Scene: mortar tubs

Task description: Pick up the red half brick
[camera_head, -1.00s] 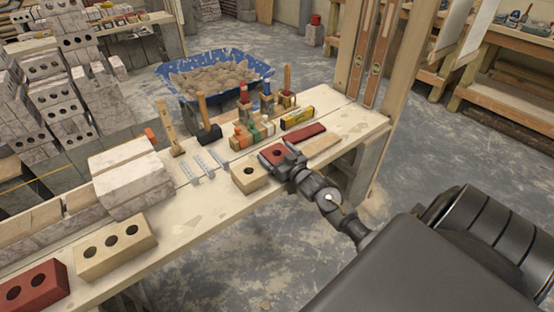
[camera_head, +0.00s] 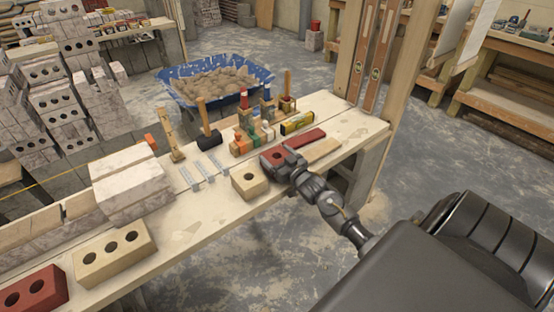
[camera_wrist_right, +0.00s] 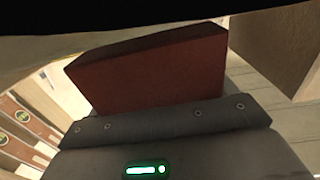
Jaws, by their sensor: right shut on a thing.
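The red half brick (camera_head: 275,157) is on the workbench or just above it, to the right of a tan half brick (camera_head: 249,181). My right gripper (camera_head: 284,159) is shut on the red half brick, seen in the head view. In the right wrist view the red half brick (camera_wrist_right: 150,72) rises above a grey finger (camera_wrist_right: 165,124); the other finger is a dark shape along the top. I cannot tell if the brick's underside touches the bench. My left gripper is not in view.
A wooden post stands at the bench's right end.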

